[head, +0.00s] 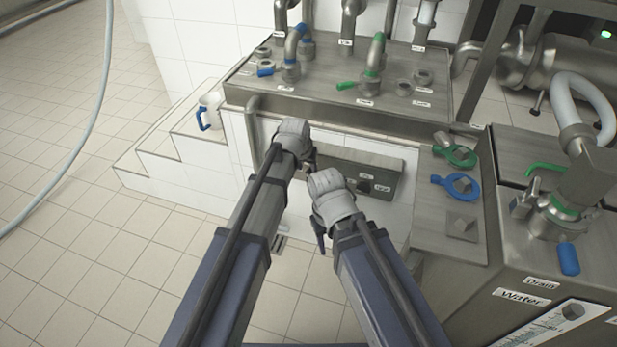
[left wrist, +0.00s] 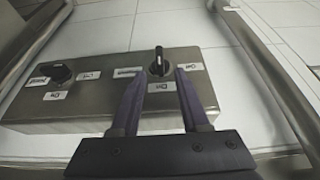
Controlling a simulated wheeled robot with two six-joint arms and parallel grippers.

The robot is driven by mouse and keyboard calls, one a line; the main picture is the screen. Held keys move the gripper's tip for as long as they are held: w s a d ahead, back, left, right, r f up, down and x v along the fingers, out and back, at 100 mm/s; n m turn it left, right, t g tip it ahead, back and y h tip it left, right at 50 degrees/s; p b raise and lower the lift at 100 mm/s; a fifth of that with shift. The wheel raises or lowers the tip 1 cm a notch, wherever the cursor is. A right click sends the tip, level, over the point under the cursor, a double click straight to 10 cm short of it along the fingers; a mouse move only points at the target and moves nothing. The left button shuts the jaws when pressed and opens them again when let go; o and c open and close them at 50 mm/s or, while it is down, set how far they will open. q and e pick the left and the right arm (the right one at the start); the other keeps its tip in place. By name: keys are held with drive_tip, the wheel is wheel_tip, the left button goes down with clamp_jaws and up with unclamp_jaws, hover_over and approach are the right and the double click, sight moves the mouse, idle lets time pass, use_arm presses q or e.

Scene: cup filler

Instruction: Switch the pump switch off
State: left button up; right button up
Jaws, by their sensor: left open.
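The grey metal control box (head: 395,188) sits low on the white tiled wall, and its face fills much of the left wrist view (left wrist: 100,108). It bears two black rotary switches, a left one (left wrist: 62,73) and a right one (left wrist: 158,62). Each has small white labels around it, too blurred to read surely, so I cannot tell which is the pump switch. The right switch's handle stands upright in that view. My left gripper (left wrist: 161,72) is open, its fingertips on either side of the right switch, contact unclear. My right gripper (head: 320,238) hangs lower, its jaws unclear.
A steel counter (head: 330,108) with pipes and blue and green valve handles is above the box. A steel machine (head: 530,265) stands at right. White steps (head: 165,150) carry a jug (head: 211,108). The tiled floor at left is clear apart from a hose (head: 92,125).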

sight(308, 172)
use_arm(q)
drive_tip(key=b+x, duration=0.4)
drive_tip(key=x, duration=0.1)
drive_tip(key=shift+f, duration=0.15)
clamp_jaws()
idle(0.4)
